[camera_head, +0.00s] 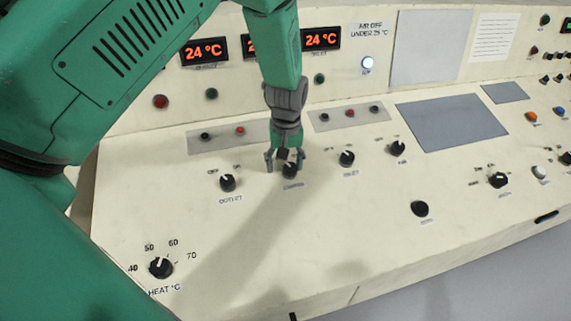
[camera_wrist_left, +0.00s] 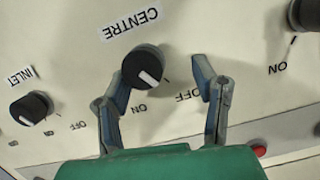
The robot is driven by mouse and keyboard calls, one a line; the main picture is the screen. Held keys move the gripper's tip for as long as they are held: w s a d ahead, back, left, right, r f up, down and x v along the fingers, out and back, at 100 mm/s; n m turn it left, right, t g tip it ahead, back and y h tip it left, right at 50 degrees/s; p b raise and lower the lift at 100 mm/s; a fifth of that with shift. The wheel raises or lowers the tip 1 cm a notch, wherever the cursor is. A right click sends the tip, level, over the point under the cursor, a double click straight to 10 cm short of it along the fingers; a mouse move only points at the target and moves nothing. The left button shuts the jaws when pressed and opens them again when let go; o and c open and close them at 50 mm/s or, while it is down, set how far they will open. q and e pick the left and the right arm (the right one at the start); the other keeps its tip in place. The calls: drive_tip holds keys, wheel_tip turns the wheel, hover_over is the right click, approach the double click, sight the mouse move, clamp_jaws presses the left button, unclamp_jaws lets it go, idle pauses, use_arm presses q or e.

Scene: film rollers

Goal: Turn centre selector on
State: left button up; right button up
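The centre selector (camera_head: 290,171) is a black round knob with a white pointer line on the cream panel. In the left wrist view the knob (camera_wrist_left: 146,64) shows upside down, near its CENTRE label, with ON and OFF marks on the gripper side. Its white line slants towards the OFF side. My left gripper (camera_head: 285,160) is at the knob, fingers pointing down at the panel. In the wrist view the gripper (camera_wrist_left: 160,76) is open. One finger is close against the knob's edge, the other stands apart; I cannot tell whether they touch. My right gripper is not in view.
The outlet knob (camera_head: 228,183) and inlet knob (camera_head: 346,158) stand close on either side. Another selector (camera_head: 397,148) is further right, and the heat dial (camera_head: 160,267) is at the front left. Small buttons sit behind the gripper. Bare panel lies in front of the knob.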

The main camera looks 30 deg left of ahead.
sight(295, 168)
use_arm(q)
drive_tip(key=shift+d+f, duration=0.15)
drive_tip(key=shift+f, duration=0.1)
drive_tip(key=shift+d, duration=0.35)
drive_tip(key=shift+d+r, duration=0.15)
drive_tip(key=shift+d, duration=0.7)
drive_tip(key=shift+d+r, duration=0.1)
drive_tip(key=shift+d, duration=0.1)
drive_tip(key=shift+c, duration=1.2)
drive_tip(key=c, duration=0.7)
drive_tip(key=shift+s+a, duration=0.1)
drive_tip(key=shift+a, duration=0.2)
drive_tip(key=shift+c, duration=1.1)
drive_tip(key=shift+o, duration=0.2)
drive_tip(key=shift+a, duration=0.35)
drive_tip(key=shift+a+f, duration=0.2)
drive_tip(key=shift+a, duration=0.1)
drive_tip(key=shift+w+d, duration=0.2)
drive_tip(key=shift+d, duration=0.15)
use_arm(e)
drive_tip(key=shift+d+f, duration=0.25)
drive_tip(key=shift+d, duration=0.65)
